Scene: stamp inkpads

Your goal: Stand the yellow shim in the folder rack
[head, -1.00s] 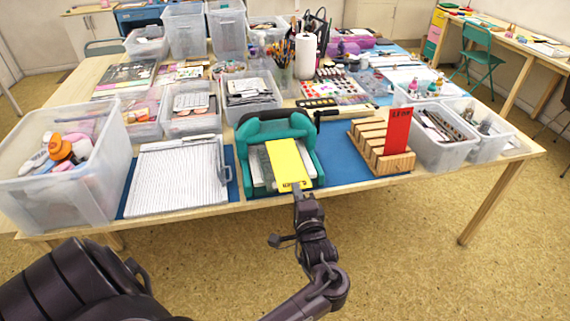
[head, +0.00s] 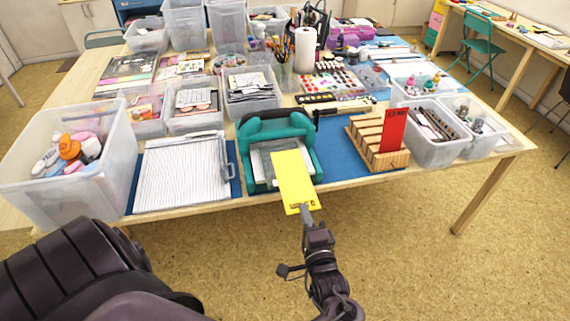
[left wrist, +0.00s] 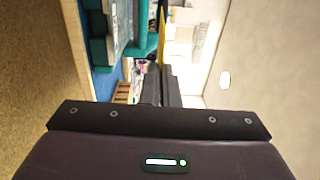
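The yellow shim (head: 293,178) is a flat plate with dark marks at its near end. My left gripper (head: 307,213) is shut on that near end. The shim lies over the front of the teal machine (head: 302,130) and reaches past the table's front edge; whether it touches the machine I cannot tell. In the left wrist view the shim (left wrist: 162,22) shows edge-on from the fingers (left wrist: 161,88). The wooden folder rack (head: 366,142) stands right of the machine, with a red plate (head: 393,130) upright at its right side and open slots to the left. My right gripper is out of view.
Clear bins of bottles and supplies (head: 437,150) stand right of the rack. A white ribbed board (head: 180,173) lies left of the machine on the blue mat (head: 341,151). A white paper roll (head: 305,52) stands behind. The space before the table is open.

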